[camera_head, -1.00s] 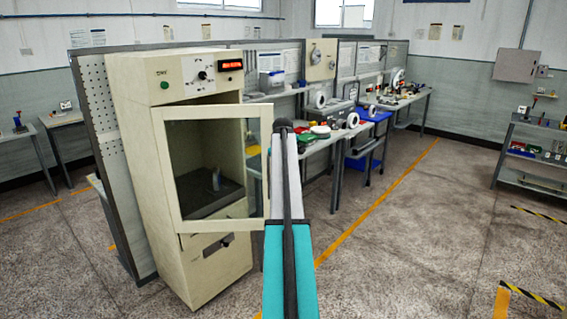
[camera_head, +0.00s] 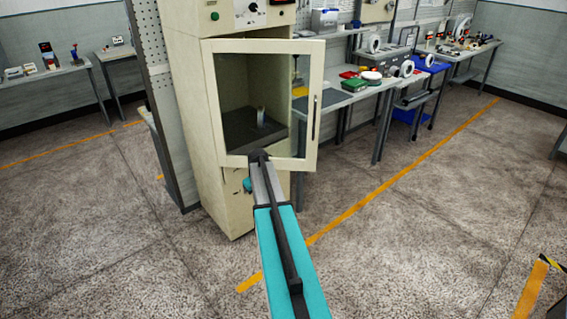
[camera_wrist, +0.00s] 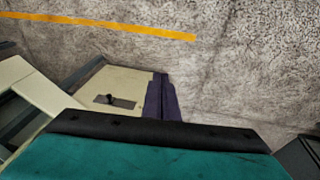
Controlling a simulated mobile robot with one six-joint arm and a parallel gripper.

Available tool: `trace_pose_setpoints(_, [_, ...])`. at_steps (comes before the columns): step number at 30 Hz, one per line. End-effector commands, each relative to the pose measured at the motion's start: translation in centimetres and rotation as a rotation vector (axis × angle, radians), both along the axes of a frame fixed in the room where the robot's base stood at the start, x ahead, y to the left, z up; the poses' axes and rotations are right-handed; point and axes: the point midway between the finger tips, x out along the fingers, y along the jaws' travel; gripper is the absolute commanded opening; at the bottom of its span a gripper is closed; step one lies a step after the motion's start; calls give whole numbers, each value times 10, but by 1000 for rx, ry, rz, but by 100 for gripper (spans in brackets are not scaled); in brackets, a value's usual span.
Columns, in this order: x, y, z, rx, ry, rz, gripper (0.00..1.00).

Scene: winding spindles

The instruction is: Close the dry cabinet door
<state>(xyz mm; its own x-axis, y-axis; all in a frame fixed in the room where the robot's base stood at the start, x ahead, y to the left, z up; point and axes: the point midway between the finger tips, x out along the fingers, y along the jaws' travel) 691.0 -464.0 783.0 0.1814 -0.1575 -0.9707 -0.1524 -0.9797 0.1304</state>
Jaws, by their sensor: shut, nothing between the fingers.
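The dry cabinet (camera_head: 186,90) is a tall cream unit left of centre in the head view. Its door (camera_head: 216,105) has a cream frame and clear glass, and stands open. It hinges at the left, and its free right side carries a dark upright handle (camera_head: 313,118). Through the glass I see a dark shelf with a small pale item. My arm crosses in front of the door's lower edge; a teal part of it shows below the door. My gripper (camera_wrist: 162,98) shows in the wrist view as dark fingers shut together, empty. Whether it touches the door I cannot tell.
A cream panel with a dark handle (camera_wrist: 110,101) lies beyond my fingers in the wrist view. A workbench (camera_head: 385,92) with reels and trays stands right of the cabinet. A small table (camera_head: 45,72) stands far left. The speckled floor in front is clear, with an orange line (camera_head: 340,218).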

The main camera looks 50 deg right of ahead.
Motion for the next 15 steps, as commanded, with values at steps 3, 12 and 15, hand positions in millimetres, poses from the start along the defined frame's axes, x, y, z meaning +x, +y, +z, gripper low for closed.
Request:
trace_pose_setpoints(3, [-13,61,-45,45,49,18,0])
trace_pose_setpoints(12, [-63,193,-135,131,177,48,0])
trace_pose_setpoints(15, [-87,233,-160,154,224,57,0])
